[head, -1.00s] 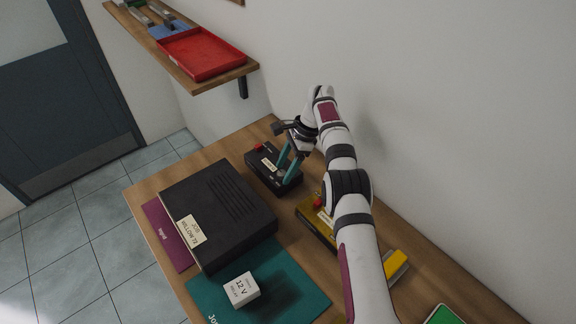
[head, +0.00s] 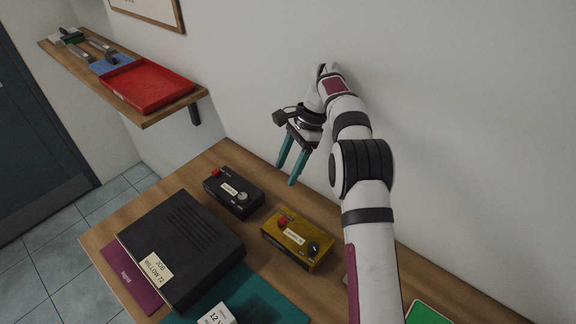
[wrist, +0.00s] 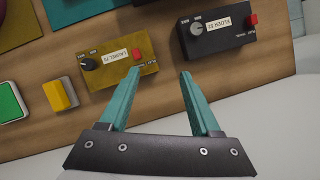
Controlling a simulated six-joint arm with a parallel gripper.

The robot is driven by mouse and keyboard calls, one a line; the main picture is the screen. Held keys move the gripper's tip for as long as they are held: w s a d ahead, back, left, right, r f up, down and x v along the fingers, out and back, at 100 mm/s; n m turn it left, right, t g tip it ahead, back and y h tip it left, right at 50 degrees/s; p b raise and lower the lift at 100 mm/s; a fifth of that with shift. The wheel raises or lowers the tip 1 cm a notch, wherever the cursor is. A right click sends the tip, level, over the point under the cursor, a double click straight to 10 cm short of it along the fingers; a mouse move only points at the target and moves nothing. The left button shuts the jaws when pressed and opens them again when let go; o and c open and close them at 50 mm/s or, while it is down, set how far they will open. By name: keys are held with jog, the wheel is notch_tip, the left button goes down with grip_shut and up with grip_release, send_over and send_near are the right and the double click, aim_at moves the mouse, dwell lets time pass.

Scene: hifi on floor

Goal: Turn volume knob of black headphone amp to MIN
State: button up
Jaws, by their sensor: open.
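The black headphone amp (head: 233,192) is a small box on the wooden bench near the wall, with a pale label, a red switch (head: 216,173) and a grey volume knob (head: 243,197). It also shows in the wrist view (wrist: 217,29), where its knob (wrist: 197,27) has small marks around it. I cannot tell clearly where the knob points. My gripper (head: 285,175) is open and empty, raised above the bench and apart from the amp. In the wrist view its teal fingers (wrist: 160,74) are spread, with the amp beyond the right finger.
A similar yellow amp (head: 297,240) with a dark knob and red switch stands to the right. A large black box (head: 180,250) stands to the left, with a white 12 V box (head: 218,314) in front. A shelf (head: 165,112) with a red tray (head: 147,85) hangs on the wall.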

jog(key=m+t, duration=0.4)
jog(key=m, duration=0.6)
send_near(244, 196)
jog(key=x, duration=0.8)
jog(key=shift+a, duration=0.15)
grip_shut()
